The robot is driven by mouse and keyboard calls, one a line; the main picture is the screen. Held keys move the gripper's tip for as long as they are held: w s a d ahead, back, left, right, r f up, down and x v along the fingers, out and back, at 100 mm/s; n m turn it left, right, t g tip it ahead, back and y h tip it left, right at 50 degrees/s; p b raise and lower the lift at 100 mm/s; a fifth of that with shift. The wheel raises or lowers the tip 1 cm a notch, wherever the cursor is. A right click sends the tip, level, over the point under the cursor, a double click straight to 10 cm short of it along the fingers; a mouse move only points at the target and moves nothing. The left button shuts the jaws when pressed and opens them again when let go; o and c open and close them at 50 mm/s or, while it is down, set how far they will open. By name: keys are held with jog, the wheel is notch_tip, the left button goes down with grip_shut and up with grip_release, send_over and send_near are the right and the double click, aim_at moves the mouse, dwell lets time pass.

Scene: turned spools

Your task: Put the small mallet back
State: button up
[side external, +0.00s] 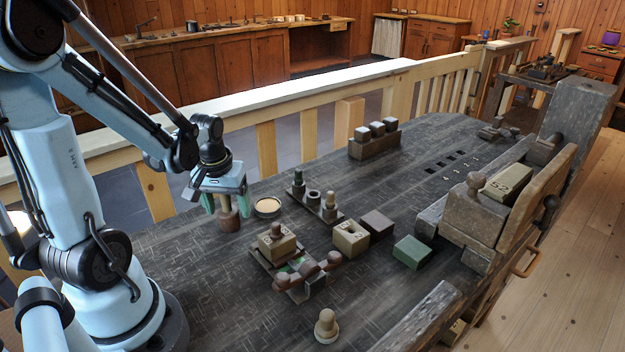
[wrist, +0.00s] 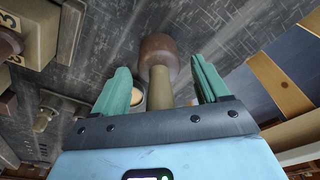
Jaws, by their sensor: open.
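The small mallet (side external: 229,218) stands head down on the dark bench, near the railing side. Its reddish-brown head (wrist: 158,52) and paler handle (wrist: 168,85) show in the wrist view. My gripper (side external: 227,202) is above the head with its two teal fingers pointing down, one on each side of the handle. In the wrist view the fingers of my gripper (wrist: 160,78) are spread, with a visible gap between each finger and the handle. The top of the handle is hidden behind the gripper body.
A round dish (side external: 267,207) stands close to the right of the mallet. A rack with pegs (side external: 315,203), a numbered block (side external: 351,238), a dark block (side external: 377,224) and a green block (side external: 412,251) lie further right. A wooden railing (side external: 266,150) runs behind.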

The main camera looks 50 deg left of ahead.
aim_at(225, 215)
jog(key=shift+r, duration=0.1)
notch_tip(225, 215, up, 12)
jog(key=s+d, duration=0.1)
jog(key=w+d+m+t, duration=0.2)
jog(key=d+m+t, duration=0.1)
jog(key=d, duration=0.5)
jog(key=w+d+f+m+t+h, duration=0.1)
jog(key=w+d+m+t, duration=0.2)
jog(key=d+m, duration=0.3)
jog(key=shift+d+f, duration=0.25)
jog(key=shift+d, duration=0.65)
dwell(0.3)
